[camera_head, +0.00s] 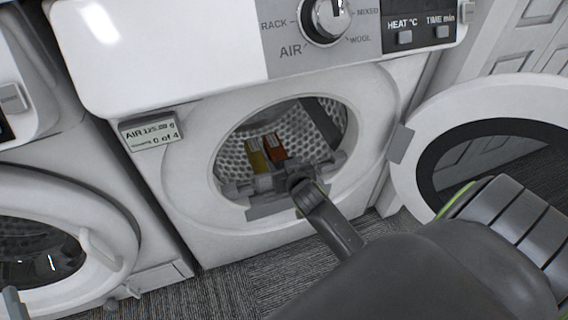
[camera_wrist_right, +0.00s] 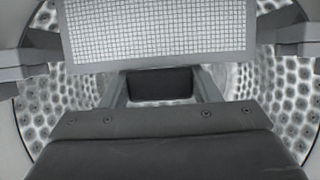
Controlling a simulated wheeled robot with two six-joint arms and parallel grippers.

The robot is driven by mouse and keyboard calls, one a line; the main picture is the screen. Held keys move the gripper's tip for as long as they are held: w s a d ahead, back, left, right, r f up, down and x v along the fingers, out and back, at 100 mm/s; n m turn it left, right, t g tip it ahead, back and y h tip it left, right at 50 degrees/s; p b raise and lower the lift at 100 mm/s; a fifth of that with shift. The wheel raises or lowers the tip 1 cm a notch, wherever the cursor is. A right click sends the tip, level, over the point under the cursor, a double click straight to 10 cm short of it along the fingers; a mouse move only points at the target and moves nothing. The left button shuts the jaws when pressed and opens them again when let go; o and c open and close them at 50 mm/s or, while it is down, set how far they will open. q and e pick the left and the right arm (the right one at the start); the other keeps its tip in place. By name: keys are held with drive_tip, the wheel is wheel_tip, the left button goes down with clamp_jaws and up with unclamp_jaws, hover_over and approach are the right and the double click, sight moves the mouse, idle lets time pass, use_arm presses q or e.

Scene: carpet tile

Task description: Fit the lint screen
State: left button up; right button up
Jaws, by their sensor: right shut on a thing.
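The lint screen (camera_wrist_right: 157,30), a pale mesh panel in a grey frame, spans the top of the right wrist view. A dark block (camera_wrist_right: 162,84), apparently its grip, sits below it between my right gripper's fingers (camera_wrist_right: 160,88). In the head view my right gripper (camera_head: 268,184) is at the lower part of the dryer's round opening, its arm coming in from the lower right. It is shut on the screen. The mesh is hard to make out in the head view. The slot for the screen cannot be made out.
The perforated drum (camera_head: 232,150) lies beyond, with a yellow piece (camera_head: 257,155) and an orange piece (camera_head: 274,148) above my gripper. Grey blocks (camera_wrist_right: 298,42) flank the screen. The dryer door (camera_head: 428,105) is open at right. A second machine (camera_head: 95,200) stands left.

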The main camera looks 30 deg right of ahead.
drive_tip(key=shift+f+b, duration=2.9)
drive_tip(key=shift+f, duration=1.1)
drive_tip(key=o, duration=1.4)
drive_tip(key=shift+s, duration=0.1)
drive_tip(key=shift+c, duration=0.2)
drive_tip(key=shift+f, duration=0.1)
drive_tip(key=p+v, duration=0.6)
drive_tip(key=v, duration=1.1)
drive_tip(key=shift+r+p, duration=0.25)
drive_tip(key=shift+p, duration=0.05)
drive_tip(key=shift+s+a, duration=0.1)
